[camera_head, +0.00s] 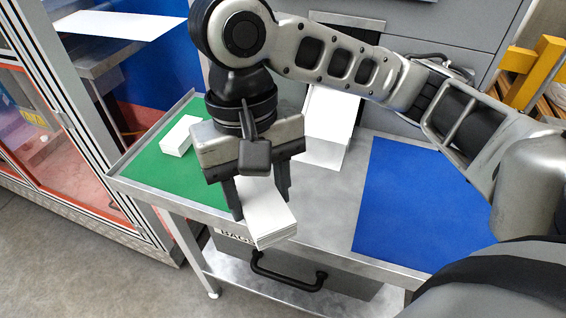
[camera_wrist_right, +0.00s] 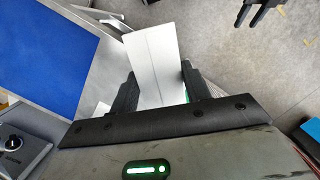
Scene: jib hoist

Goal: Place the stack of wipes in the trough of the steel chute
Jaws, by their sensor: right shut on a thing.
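My right gripper (camera_head: 262,200) is shut on a stack of wipes (camera_head: 266,222), a white layered block. The stack juts toward the camera over the table's front edge. In the right wrist view the stack (camera_wrist_right: 152,62) stands between the two dark fingers (camera_wrist_right: 155,90). The steel chute (camera_head: 330,122) is a pale sloped channel behind my right gripper, against the grey cabinet. My arm and gripper partly hide it, and its trough is not fully visible. My left gripper (camera_wrist_right: 263,12) shows only at the top of the wrist view, with its dark fingers apart and empty.
A second white block (camera_head: 180,136) lies on the green mat (camera_head: 150,172) at left. A blue mat (camera_head: 405,205) covers the table's right part. Bare steel table (camera_head: 325,210) lies between them. A drawer with a black handle (camera_head: 288,276) is below the front edge.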

